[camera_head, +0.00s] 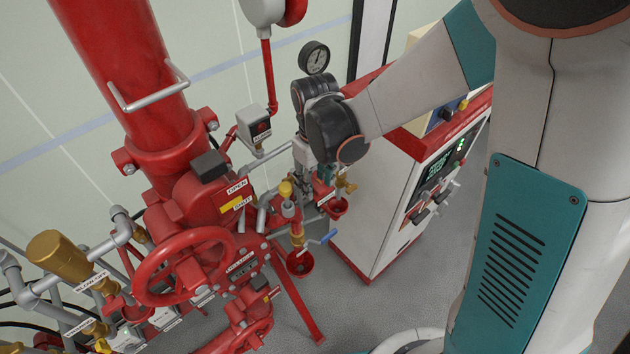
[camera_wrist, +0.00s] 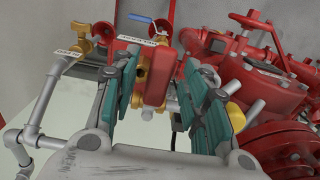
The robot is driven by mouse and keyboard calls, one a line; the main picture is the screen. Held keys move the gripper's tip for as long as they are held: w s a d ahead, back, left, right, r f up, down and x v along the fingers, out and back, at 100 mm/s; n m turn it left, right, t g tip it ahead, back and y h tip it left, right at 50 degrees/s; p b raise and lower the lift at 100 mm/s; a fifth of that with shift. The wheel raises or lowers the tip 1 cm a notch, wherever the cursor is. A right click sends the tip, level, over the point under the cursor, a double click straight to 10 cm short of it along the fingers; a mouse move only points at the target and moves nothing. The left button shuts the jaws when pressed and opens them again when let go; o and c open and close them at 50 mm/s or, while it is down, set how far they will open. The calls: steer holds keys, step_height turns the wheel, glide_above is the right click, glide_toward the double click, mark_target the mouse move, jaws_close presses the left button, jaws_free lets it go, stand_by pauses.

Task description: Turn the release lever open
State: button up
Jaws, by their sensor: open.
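My gripper (camera_wrist: 158,58) is open in the wrist view, with a teal finger on each side of a red box-like fitting (camera_wrist: 158,72). A brass piece (camera_wrist: 147,112) shows at that fitting's lower edge. I cannot see clear contact between the fingers and the fitting. A white label (camera_wrist: 130,40) beside it is too small to read. In the head view, my gripper (camera_head: 325,178) points down among the small fittings right of the red valve and hides part of them. I cannot tell for certain which part is the release lever. A blue-handled lever (camera_head: 329,237) shows below; its blue handle (camera_wrist: 139,18) also shows in the wrist view.
A red handwheel (camera_head: 182,266) and thick red pipe (camera_head: 118,62) stand at left. Red drain cups (camera_head: 300,264) and grey pipes (camera_wrist: 47,96) crowd the fittings. A white and red control cabinet (camera_head: 372,202) stands close at right. Grey floor is open in front.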

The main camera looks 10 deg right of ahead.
steer(key=shift+c, duration=0.3)
jaws_close()
